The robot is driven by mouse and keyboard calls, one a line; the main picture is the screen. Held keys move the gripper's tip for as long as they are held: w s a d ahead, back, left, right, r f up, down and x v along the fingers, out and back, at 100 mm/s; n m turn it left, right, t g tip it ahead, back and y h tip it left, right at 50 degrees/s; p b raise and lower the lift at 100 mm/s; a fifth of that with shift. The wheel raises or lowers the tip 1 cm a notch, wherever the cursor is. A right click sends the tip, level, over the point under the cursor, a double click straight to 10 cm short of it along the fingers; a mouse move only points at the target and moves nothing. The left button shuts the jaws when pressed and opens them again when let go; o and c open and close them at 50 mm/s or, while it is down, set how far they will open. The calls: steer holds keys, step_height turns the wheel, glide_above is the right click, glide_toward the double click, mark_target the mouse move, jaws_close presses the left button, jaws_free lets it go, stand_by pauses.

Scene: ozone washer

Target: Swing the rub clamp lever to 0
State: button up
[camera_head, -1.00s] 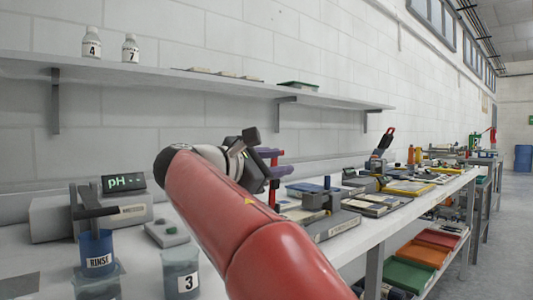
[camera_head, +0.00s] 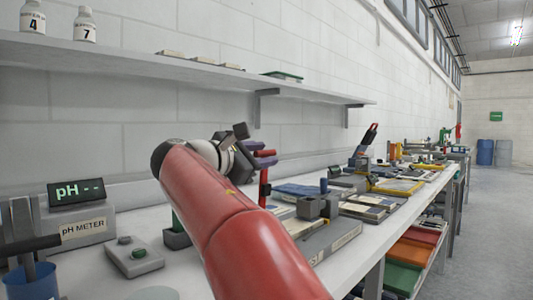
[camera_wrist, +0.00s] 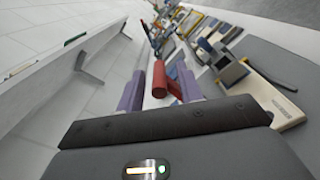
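My gripper (camera_wrist: 160,92) has two purple fingers, spread apart, and it is empty as far as I can see. A red bar with a round end (camera_wrist: 160,78) shows in the gap between the fingers in the wrist view, with space on both sides. In the head view a red upright post with a red top (camera_head: 264,187) stands beside the purple fingers; I cannot tell if they touch. Farther along the bench a dark lever with a red grip (camera_head: 370,134) tilts up to the right. No label shows which lever is the rub clamp lever, and no 0 mark is readable.
The pH meter (camera_head: 82,228), a small grey box with a button (camera_head: 134,257) and a blue cup (camera_head: 30,282) are at left. A grey block device (camera_head: 320,207) and trays crowd the bench right of my arm. A wall shelf (camera_head: 190,72) runs above. The right aisle (camera_head: 500,220) is free.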

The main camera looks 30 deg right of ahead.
steer(key=shift+x, duration=1.1)
steer(key=shift+c, duration=0.4)
jaws_close()
